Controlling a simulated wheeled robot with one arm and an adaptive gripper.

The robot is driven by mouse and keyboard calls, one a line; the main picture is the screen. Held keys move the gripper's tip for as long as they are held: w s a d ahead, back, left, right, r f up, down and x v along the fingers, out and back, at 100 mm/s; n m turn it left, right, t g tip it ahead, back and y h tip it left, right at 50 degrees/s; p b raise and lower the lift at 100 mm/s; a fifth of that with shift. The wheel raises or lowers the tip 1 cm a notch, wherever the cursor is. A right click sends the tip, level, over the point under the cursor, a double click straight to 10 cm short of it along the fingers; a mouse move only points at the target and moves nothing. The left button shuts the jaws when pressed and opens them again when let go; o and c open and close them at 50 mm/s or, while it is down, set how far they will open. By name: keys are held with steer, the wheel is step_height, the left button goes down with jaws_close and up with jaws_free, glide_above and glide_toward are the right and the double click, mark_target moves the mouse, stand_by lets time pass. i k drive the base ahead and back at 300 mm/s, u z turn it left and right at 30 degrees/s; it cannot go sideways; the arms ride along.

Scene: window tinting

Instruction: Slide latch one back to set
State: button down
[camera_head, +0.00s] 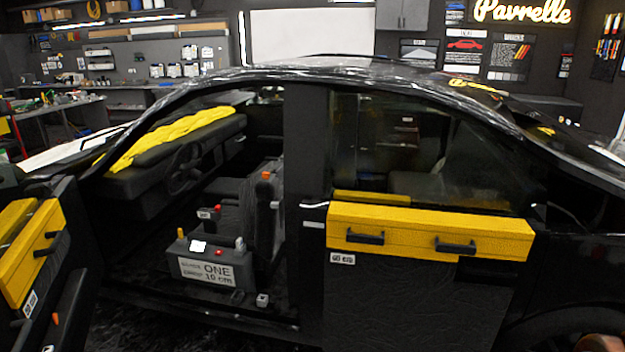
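A dark box (240,262) stands in the open front doorway of the black car. Its white label (205,272) reads "ONE" and "10 cm". My gripper is not in view.
The car's open front door (60,260) with a yellow panel is at the left. The closed rear door (420,300) carries a yellow panel (430,231) with two black handles. A seat with an orange piece (266,176) stands behind the box. A small grey block (262,300) is near the sill.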

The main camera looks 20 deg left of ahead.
mark_target(264, 174)
steer(key=u, duration=0.35)
steer(key=i, duration=1.8)
steer(key=u, duration=1.75)
steer(key=i, duration=0.8)
steer(key=u, duration=0.95)
